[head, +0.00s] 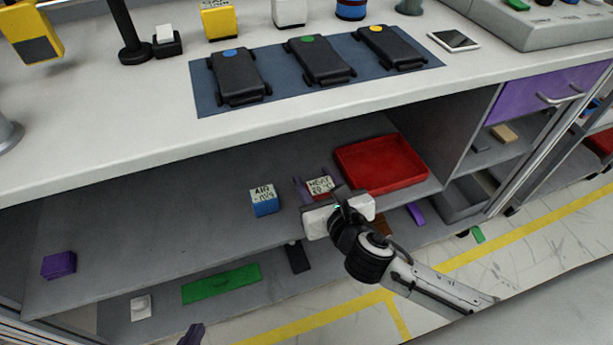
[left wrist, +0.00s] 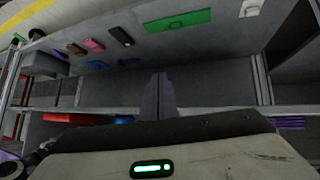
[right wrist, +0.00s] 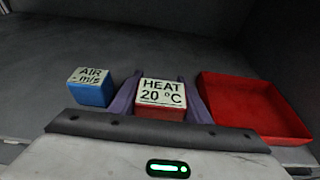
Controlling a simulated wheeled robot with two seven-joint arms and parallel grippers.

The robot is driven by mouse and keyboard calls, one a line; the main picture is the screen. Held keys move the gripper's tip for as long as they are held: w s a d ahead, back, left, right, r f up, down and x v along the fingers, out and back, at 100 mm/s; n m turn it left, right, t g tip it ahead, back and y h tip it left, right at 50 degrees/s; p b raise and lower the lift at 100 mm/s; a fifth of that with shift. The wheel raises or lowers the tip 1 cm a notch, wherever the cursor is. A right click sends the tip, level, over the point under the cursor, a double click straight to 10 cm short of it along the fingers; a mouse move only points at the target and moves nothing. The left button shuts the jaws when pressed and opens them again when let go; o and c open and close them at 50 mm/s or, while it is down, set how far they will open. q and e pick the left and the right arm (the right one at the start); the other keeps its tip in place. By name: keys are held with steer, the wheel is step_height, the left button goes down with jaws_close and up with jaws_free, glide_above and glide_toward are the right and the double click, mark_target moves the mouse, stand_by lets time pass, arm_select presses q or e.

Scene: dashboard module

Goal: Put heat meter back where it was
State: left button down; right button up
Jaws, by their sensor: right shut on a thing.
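The heat meter (head: 319,186) is a small red block with a white top reading "HEAT 20 °C"; it also shows in the right wrist view (right wrist: 161,94). It is at the shelf under the counter, between the blue air meter (head: 264,201) and the red tray (head: 384,163). I cannot tell whether it touches the shelf. My right gripper (right wrist: 160,98) is shut on it, with a purple finger at each side. My left gripper (head: 193,333) shows only its fingertips at the bottom of the head view. In the left wrist view its fingers (left wrist: 158,97) are together and empty.
The grey shelf (head: 160,215) is clear left of the air meter, up to a purple block (head: 59,265). The counter (head: 110,130) overhangs it. A green flat piece (head: 221,284) and other items lie on the lower level.

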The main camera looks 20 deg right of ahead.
glide_above(306, 175)
steer(key=s, duration=0.2)
steer(key=shift+s+a+f+b, duration=0.1)
steer(key=shift+s+a+b, duration=0.1)
steer(key=shift+a+b, duration=0.15)
steer(key=shift+f, duration=0.35)
step_height(306, 175, down, 3)
steer(key=shift+r+b, duration=0.2)
steer(key=shift+b, duration=0.85)
steer(key=shift+f, duration=0.15)
arm_select(q)
steer(key=shift+w+d+f, duration=0.3)
steer(key=shift+d+f, duration=0.15)
steer(key=shift+f, duration=0.15)
arm_select(e)
steer(key=o, duration=1.2)
